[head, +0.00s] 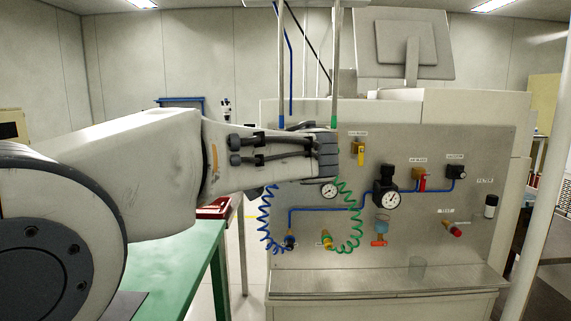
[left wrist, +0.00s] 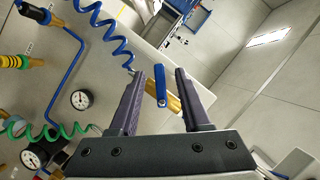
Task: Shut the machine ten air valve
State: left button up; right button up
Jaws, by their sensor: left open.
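A brass valve (left wrist: 175,104) with a blue lever (left wrist: 161,87) shows in the left wrist view. The lever lies at an angle across the brass body. My left gripper (left wrist: 160,73) is open, with one dark finger on each side of the lever; gaps show between the lever and both fingers. In the head view my left arm reaches across to the left part of the grey panel (head: 470,140) and hides this valve and the fingertips. No label for machine ten is readable. My right gripper is out of view.
The panel also carries a yellow-handled valve (head: 360,152), a red-handled valve (head: 422,183), a gauge (head: 392,200) and coiled blue (head: 265,215) and green (head: 353,220) hoses close to my wrist. A green table (head: 170,260) stands at the left.

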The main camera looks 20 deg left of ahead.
pick_arm(q)
jog(key=x, duration=0.5)
jog(key=shift+w+a+f, duration=0.1)
jog(key=shift+w+a, duration=0.1)
jog(key=shift+w, duration=0.05)
grip_shut()
